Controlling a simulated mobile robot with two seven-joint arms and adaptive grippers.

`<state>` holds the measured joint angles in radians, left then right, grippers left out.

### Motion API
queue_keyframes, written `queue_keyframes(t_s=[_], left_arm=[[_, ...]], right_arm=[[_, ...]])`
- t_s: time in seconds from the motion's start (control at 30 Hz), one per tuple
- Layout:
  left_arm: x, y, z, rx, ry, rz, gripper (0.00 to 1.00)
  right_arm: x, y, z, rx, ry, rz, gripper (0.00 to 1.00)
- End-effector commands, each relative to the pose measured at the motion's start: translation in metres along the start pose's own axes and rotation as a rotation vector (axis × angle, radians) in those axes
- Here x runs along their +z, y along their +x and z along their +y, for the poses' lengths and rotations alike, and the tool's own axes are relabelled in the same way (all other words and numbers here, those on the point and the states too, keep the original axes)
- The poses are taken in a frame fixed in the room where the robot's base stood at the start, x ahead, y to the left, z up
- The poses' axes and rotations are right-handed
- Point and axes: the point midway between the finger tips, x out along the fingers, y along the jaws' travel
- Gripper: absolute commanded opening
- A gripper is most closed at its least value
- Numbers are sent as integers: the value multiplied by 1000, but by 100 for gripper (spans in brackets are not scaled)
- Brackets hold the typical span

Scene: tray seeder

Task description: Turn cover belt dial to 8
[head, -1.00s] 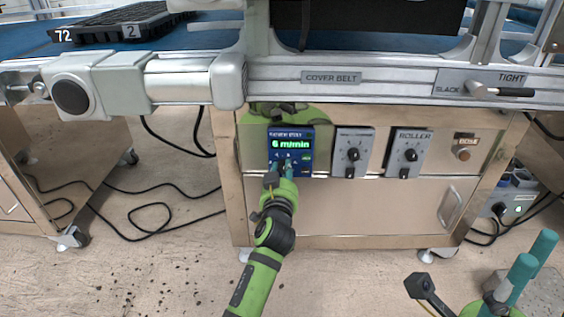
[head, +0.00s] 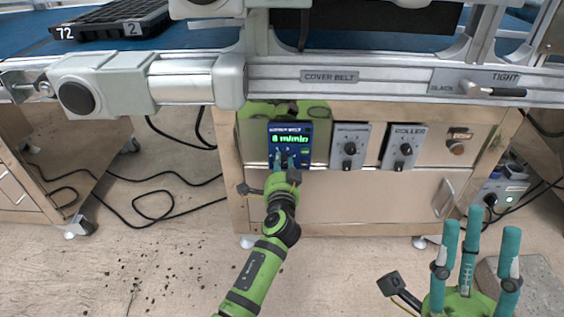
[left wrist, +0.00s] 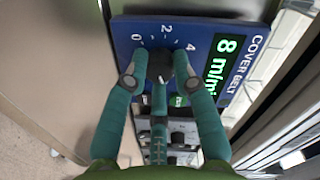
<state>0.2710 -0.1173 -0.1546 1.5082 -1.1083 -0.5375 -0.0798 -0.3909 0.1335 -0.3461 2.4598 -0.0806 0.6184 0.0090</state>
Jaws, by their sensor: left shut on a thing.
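The blue cover belt panel (head: 305,157) is on the front of the metal cabinet. Its display (left wrist: 226,65) reads 8 m/min in the left wrist view, and COVER BELT is printed beside it. The black dial (left wrist: 159,64) sits on this panel, with marks 0, 2 and 4 visible around it. My left gripper (left wrist: 161,80) is shut on the dial, with teal fingers on either side of it. In the head view the left gripper (head: 284,163) covers the dial. My right gripper (head: 481,232) is open and empty at the lower right, away from the panel.
Two grey dial boxes, one unreadable (head: 350,147) and one marked ROLLER (head: 404,148), are right of the panel. The conveyor rail (head: 390,82) runs above, with a slack/tight lever (head: 495,90). Black cables (head: 150,200) lie on the floor at left.

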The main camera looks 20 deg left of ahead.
Motion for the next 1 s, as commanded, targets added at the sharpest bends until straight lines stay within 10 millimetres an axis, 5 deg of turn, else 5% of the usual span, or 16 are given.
queue_keyframes(t_s=[0.83, 0.87, 0.9, 1.0], left_arm=[[-6, 1, -4, -14, 139, 5, 0], [-6, 1, -4, -14, 138, 5, 31], [-6, 1, -4, -14, 138, 5, 47], [-5, 1, -3, -13, 138, 3, 51]], right_arm=[[2, 4, -3, -9, 0, -34, 40], [2, 4, -3, -9, 0, -34, 40], [2, 4, -3, -9, 0, -35, 40], [2, 4, -3, -9, 0, -35, 40]])
